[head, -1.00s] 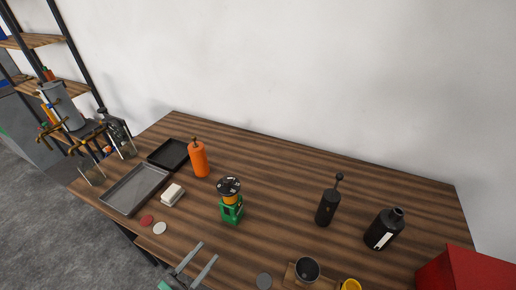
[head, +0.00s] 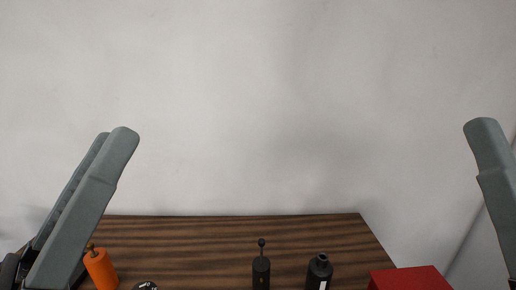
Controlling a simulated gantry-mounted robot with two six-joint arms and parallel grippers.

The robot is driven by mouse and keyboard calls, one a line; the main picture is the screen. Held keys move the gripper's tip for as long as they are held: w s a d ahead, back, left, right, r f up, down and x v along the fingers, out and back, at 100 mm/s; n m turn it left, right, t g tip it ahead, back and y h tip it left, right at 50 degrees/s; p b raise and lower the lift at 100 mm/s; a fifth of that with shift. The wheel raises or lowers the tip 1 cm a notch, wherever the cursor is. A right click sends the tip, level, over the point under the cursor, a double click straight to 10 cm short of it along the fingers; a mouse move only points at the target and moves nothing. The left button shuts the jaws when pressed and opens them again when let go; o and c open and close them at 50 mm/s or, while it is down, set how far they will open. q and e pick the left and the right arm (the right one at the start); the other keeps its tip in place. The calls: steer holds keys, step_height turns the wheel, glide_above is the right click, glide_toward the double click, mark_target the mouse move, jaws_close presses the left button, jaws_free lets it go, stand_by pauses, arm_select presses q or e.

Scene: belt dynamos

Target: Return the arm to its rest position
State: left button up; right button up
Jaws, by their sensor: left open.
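My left gripper (head: 112,138) is raised at the left, close to the camera. Its two long grey fingers point up, one partly behind the other, with nothing seen between them. It is open. My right gripper (head: 490,165) is raised at the right edge, partly cut off by the frame. Only one grey finger shows clearly, so its opening cannot be told. Both show high in front of the white wall, apart from the things on the table.
The wooden table (head: 200,240) fills the lower part. Along the bottom are an orange bottle (head: 100,268), a black bottle with a ball-topped stem (head: 261,270), a black bottle (head: 319,270) and a red box (head: 410,279). The space above the table's middle is clear.

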arm_select(q)
steer(key=s+a+r+t+y, duration=0.25)
steer(key=a+y, duration=0.35)
steer(key=y, duration=0.4)
step_height(320, 180, up, 29)
steer(key=p, duration=3)
steer(key=shift+w+t+h, duration=0.3)
steer(key=shift+t+h, duration=0.05)
steer(key=shift+h, duration=0.05)
steer(key=shift+r, duration=0.1)
